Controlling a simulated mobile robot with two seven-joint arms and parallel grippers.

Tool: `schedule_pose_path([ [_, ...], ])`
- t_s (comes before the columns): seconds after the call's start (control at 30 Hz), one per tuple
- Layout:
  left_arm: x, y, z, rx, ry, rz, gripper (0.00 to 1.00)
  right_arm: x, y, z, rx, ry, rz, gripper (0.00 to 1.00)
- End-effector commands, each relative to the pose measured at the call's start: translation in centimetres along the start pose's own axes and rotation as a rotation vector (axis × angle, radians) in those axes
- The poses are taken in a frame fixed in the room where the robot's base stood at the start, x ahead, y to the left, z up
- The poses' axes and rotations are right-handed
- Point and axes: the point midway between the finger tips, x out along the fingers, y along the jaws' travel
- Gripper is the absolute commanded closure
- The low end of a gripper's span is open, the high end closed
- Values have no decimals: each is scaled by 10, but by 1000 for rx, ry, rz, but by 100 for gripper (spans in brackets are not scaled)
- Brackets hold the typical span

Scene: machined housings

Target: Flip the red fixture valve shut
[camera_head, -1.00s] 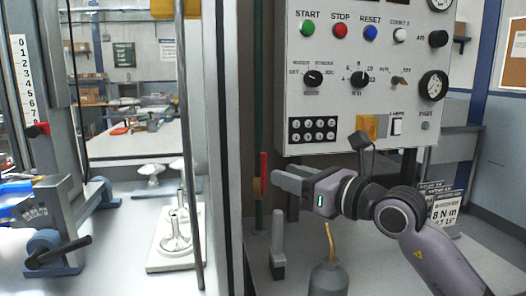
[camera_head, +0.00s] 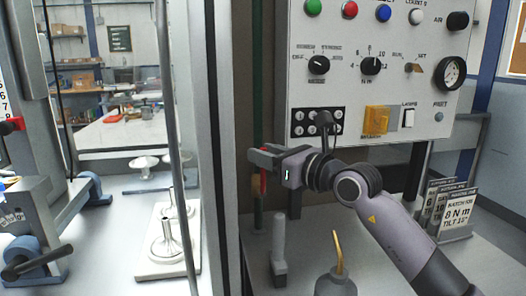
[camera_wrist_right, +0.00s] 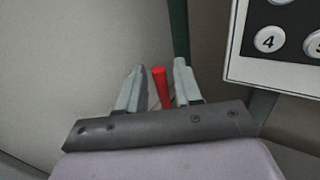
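The red valve handle (camera_head: 263,184) stands upright on the green pipe (camera_head: 257,100), left of the control panel. In the head view my right gripper (camera_head: 264,154) is at the handle and hides its upper part. In the right wrist view the red handle (camera_wrist_right: 161,86) shows between the two fingers of my right gripper (camera_wrist_right: 160,70). The fingers are apart, with a gap on each side of the handle. A brass-coloured valve body (camera_head: 257,193) shows below the gripper. My left gripper is not in view.
The control panel (camera_head: 360,85) with buttons and knobs is close to the right of my right gripper. A grey post (camera_head: 279,250) and an oil can (camera_head: 336,283) stand below. Sign cards (camera_head: 458,207) stand at the right.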

Motion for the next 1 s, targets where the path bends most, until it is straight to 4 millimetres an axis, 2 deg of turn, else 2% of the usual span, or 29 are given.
schedule_pose_path([
  [0.2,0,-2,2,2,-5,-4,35,10,0,0,-2,0,0,65],
  [0.47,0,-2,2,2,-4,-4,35,11,0,0,-1,0,0,65],
  [0.57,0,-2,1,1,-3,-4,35,11,0,0,-1,0,1,95],
  [0.6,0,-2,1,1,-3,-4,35,11,0,0,-1,1,0,100],
  [0.83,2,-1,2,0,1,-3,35,8,-3,-4,35,-20,0,100],
  [1.0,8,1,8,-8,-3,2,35,-3,-20,-9,223,-142,1,100],
])
